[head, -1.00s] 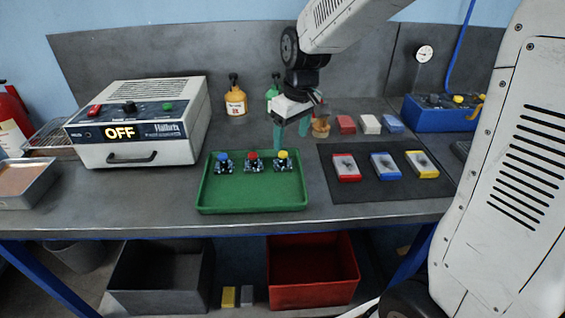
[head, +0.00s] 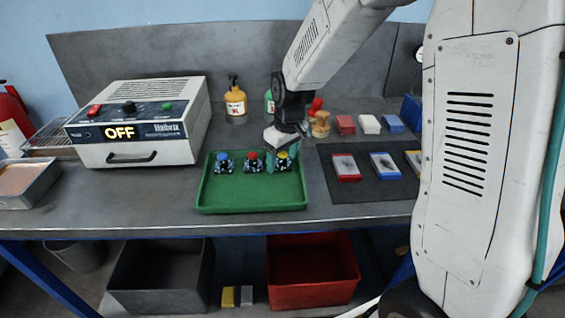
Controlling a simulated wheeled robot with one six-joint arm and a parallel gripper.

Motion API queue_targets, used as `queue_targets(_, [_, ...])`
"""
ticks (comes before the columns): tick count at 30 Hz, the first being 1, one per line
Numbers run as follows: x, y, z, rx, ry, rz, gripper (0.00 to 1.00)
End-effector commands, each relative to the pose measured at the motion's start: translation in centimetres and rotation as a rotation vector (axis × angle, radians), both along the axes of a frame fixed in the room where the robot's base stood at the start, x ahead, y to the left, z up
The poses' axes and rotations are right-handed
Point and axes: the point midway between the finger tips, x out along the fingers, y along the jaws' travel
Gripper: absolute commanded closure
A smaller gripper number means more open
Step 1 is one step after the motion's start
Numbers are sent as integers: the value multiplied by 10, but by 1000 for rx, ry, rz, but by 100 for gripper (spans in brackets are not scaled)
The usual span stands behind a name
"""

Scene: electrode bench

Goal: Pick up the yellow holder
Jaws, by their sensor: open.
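The yellow holder (head: 283,158) stands at the right end of a row in the green tray (head: 250,204). It has a yellow top on a dark metallic base. A red holder (head: 253,160) and a blue holder (head: 223,161) stand to its left. My gripper (head: 280,158) is open, with its teal fingers down at the yellow holder, and it partly hides the holder. I cannot tell whether the fingers touch it.
A dark mat (head: 360,192) with red-, blue- and yellow-edged blocks lies right of the tray. Behind are several small blocks (head: 370,124) and bottles (head: 235,101). A white oven reading OFF (head: 140,125) stands left. The bench front is clear.

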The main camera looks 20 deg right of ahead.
Motion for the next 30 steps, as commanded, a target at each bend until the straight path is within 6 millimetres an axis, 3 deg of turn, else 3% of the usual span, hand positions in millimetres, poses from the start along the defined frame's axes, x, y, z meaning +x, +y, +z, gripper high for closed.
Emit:
queue_targets(1, [0, 0, 0, 0, 0, 0, 31])
queue_targets(5, [0, 0, 0, 0, 0, 0, 67])
queue_targets(17, [0, 0, 6, 0, -2, 0, 69])
queue_targets(25, [1, 0, 39, 1, -6, 1, 69])
queue_targets(30, [-38, -4, 40, 0, -2, -1, 69])
